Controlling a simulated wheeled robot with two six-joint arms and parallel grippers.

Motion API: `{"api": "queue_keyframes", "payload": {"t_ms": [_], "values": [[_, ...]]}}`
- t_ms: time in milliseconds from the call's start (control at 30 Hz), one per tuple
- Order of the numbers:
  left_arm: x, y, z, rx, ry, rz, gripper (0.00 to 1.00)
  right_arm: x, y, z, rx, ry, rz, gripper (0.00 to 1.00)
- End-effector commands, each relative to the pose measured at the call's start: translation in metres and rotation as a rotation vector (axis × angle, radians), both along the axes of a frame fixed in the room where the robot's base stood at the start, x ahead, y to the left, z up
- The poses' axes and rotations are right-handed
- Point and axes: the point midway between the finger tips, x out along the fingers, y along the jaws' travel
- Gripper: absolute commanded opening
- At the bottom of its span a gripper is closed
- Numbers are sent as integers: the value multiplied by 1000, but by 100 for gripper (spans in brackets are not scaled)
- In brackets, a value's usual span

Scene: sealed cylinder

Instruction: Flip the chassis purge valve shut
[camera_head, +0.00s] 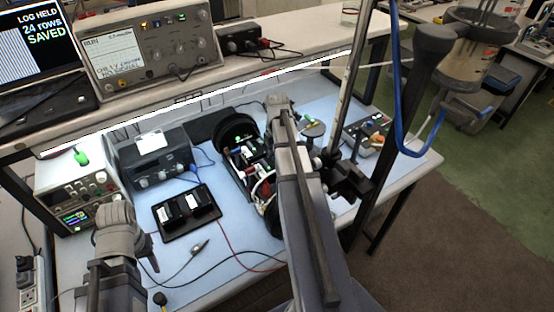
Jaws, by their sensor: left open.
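The cylinder chassis (250,158) lies open on the blue bench mat, with a black round end (237,127), boards, green lights and red and white parts. I cannot pick out the purge valve among its parts. My left gripper (116,214) is open at the end of the arm at lower left, near the bench's front left and well apart from the chassis. Its fingertips are hard to make out. My right arm crosses in front of the chassis and hides part of it. Dark parts sit beside this arm; I cannot tell its jaw state.
A black tray (188,211) with dark blocks, a power supply (78,192) and a dark instrument box (155,165) stand left of the chassis. Loose cables cross the mat. Dark poles and a blue hose (400,120) rise at right. A shelf with instruments runs behind.

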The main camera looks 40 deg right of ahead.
Motion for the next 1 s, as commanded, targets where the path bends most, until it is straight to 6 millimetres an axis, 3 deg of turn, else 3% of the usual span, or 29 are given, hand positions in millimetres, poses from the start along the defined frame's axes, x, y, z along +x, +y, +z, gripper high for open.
{"api": "queue_keyframes", "payload": {"t_ms": [133,867,1000], "values": [[0,0,1,0,0,0,47,0,0,1,0,0,0,96],[0,0,1,0,0,0,47,0,0,1,0,0,0,14],[0,0,1,0,0,0,47,0,0,1,0,0,-24,12]]}}
